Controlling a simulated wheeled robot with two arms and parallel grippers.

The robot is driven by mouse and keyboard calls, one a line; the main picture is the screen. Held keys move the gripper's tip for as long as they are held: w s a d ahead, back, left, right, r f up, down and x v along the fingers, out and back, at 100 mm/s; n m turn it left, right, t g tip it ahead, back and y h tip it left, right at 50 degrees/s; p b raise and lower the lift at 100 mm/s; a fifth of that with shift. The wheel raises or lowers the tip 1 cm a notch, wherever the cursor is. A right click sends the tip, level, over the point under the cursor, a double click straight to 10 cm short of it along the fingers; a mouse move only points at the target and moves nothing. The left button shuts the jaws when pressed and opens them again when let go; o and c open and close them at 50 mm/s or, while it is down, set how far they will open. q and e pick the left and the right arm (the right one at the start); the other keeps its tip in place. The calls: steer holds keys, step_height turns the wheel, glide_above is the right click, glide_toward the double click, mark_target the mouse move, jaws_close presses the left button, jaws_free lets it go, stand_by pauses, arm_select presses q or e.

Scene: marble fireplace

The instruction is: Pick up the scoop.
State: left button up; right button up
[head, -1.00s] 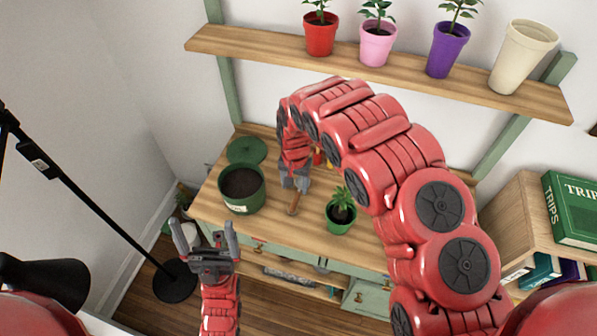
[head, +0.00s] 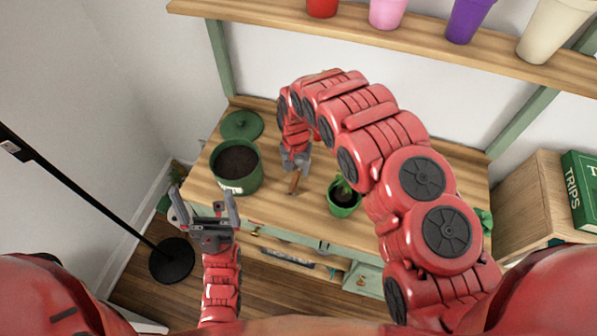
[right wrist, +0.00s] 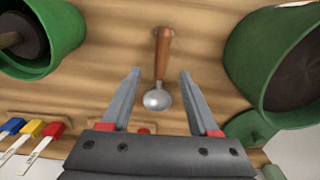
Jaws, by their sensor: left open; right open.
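The scoop (right wrist: 160,72) lies on the wooden tabletop, with a brown wooden handle and a round metal head. In the right wrist view it lies between the fingers of my right gripper (right wrist: 160,73), which is open and holds nothing. In the head view the scoop's handle (head: 294,182) shows just below my right gripper (head: 295,165); the gripper hides its head. My left gripper (head: 208,198) is open and empty, in front of the table's left front edge.
A green pot of soil (head: 237,168) stands left of the scoop, with a green lid (head: 241,125) behind it. A small potted plant (head: 343,198) stands to the right. Coloured tags (right wrist: 30,133) lie on the table. A shelf (head: 400,42) with several pots hangs above.

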mark_target(295, 178)
steer(key=shift+s+f, duration=0.1)
steer(key=shift+f, duration=0.25)
steer(key=shift+a+f+p, duration=0.1)
steer(key=shift+f+p, duration=0.35)
step_height(295, 178, down, 2)
steer(key=shift+a+f+p, duration=0.1)
steer(key=shift+f+p, duration=0.05)
steer(key=shift+p, duration=0.65)
steer(key=shift+f, duration=1.1)
jaws_close()
